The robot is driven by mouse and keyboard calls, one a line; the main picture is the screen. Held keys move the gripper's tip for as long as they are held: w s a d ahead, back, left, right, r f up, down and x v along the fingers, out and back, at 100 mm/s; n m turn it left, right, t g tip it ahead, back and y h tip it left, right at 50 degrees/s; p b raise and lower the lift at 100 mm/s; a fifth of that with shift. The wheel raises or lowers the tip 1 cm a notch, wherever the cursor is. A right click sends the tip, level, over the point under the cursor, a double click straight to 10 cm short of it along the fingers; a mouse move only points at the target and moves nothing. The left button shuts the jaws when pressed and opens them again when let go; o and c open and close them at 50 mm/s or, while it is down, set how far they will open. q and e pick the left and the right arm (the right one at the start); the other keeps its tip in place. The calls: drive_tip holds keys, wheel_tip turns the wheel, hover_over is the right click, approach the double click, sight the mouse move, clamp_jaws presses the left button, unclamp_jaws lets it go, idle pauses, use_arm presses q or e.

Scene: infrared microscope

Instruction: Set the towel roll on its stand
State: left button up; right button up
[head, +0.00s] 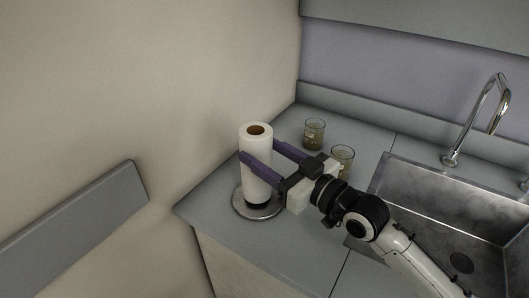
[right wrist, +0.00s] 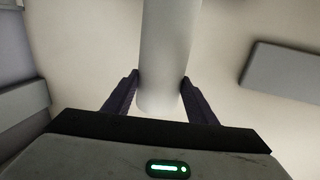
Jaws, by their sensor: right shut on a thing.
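The white towel roll (head: 257,150) stands upright at the left end of the counter, with its brown core showing at the top. My right gripper (head: 260,162) is shut on the roll, with one purple finger on each side. In the right wrist view the roll (right wrist: 165,55) is between the two fingertips (right wrist: 161,85). The stand's round metal base (head: 241,209) is directly under the roll. A dark band shows between the roll's lower end and the base. I cannot tell whether they touch, and no post is visible. My left gripper is not in view.
Two glass beakers (head: 314,133) (head: 342,160) stand on the counter right of the roll, the nearer one close behind my right gripper. A metal sink (head: 455,215) with a tall faucet (head: 490,115) is at right. The counter's left edge (head: 188,203) is near the stand.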

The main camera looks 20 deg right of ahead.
idle(0.3)
drive_tip(key=shift+s+p, duration=0.1)
drive_tip(key=shift+p, duration=0.25)
idle(0.7)
drive_tip(key=shift+p, duration=0.3)
drive_tip(key=shift+f+b, duration=0.35)
drive_tip(key=shift+f, duration=0.25)
idle(0.4)
drive_tip(key=o, duration=0.9)
drive_tip(key=shift+c, duration=0.2)
drive_tip(key=shift+f, duration=0.1)
drive_tip(key=p+v, duration=0.3)
drive_tip(key=v, duration=0.8)
